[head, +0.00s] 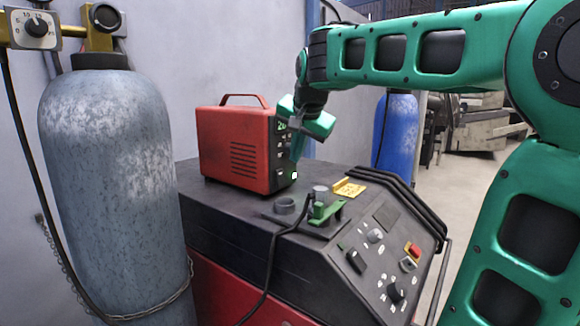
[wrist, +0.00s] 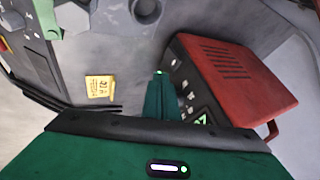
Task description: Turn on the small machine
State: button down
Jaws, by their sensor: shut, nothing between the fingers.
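The small machine (head: 235,148) is a red box with a top handle and side vents, standing upright on a larger dark machine. Its dark front panel faces right and shows a green lit display (head: 281,126). My gripper (head: 296,157) is shut and empty, fingers pointing down in front of the panel. I cannot tell whether the fingertips touch the panel.
The larger machine (head: 222,213) has a sloped panel with knobs and a red switch (head: 412,250). A grey gas cylinder (head: 110,180) stands left, a blue one (head: 395,135) behind.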

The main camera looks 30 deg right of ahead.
jog(key=shift+w+a+r+v, duration=0.1)
jog(key=shift+w+v, duration=0.05)
jog(key=shift+v, duration=0.75)
jog(key=shift+w+a+r+v, duration=0.1)
jog(key=shift+w+v, duration=0.05)
jog(key=shift+v, duration=0.75)
jog(key=shift+w+r+v, duration=0.1)
jog(key=shift+w+v, duration=0.05)
jog(key=shift+v, duration=0.8)
jog(key=shift+f, duration=0.1)
jog(key=shift+s, duration=0.1)
